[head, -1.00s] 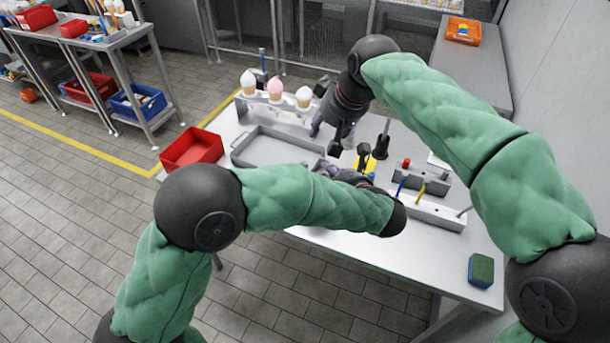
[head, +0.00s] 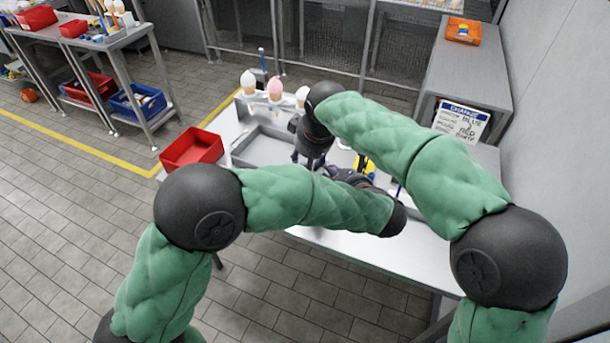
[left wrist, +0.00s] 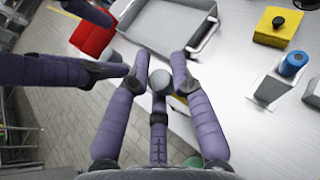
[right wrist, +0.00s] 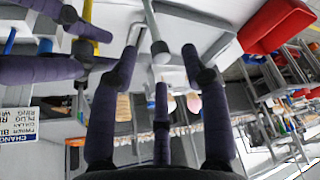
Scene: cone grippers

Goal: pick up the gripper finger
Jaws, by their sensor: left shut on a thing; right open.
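I cannot tell if this is the gripper finger. In the head view my left gripper is mostly hidden by its own forearm. My right gripper (right wrist: 160,58) is open, its tips spread, with a thin grey rod (right wrist: 149,18) beyond them; I cannot tell if they touch. Purple fingers of one gripper come in from the left in the other wrist view, so the two grippers are close together.
A grey tray (left wrist: 150,45) and a red bin (head: 191,147) are on the left. A yellow block (left wrist: 276,27) and a blue cylinder (left wrist: 294,63) stand on the right. Ice-cream cones (head: 274,89) stand behind. A written sign (head: 461,121) is at the back right.

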